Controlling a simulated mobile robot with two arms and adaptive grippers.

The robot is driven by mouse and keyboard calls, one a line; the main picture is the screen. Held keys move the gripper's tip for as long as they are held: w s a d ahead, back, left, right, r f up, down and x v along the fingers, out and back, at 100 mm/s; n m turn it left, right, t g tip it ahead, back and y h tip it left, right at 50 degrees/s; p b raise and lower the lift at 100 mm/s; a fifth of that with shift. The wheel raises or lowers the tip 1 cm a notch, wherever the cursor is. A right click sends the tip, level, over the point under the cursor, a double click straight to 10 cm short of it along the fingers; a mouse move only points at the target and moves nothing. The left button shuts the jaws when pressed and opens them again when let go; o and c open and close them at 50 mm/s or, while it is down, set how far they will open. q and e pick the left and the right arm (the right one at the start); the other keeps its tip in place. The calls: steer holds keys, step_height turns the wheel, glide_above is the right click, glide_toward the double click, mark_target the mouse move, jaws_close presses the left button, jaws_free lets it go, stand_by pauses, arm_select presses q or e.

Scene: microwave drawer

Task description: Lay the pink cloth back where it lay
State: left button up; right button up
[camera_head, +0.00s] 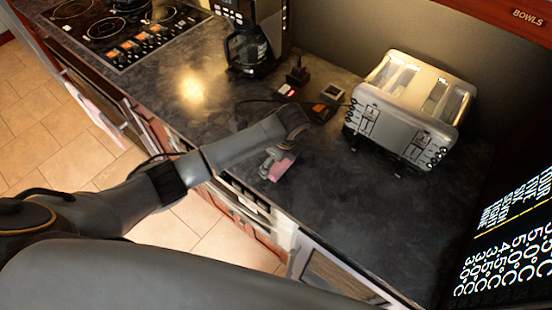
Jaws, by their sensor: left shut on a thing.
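My left arm reaches in from the left over the dark countertop (355,225). My left gripper (275,164) is shut on the pink cloth (283,168), close to the counter's front edge. Only a small pink part of the cloth shows; the rest is hidden by the gripper. I cannot tell whether the cloth touches the counter. My right gripper is not in view.
A silver toaster (410,112) stands at the back right, with a coffee maker (250,45) to its left and small dark items between. A stove top (105,25) is at upper left. Something pink (100,122) hangs on the front below it. Counter right of the gripper is clear.

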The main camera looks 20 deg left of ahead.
arm_select(q)
steer(key=o, duration=1.1)
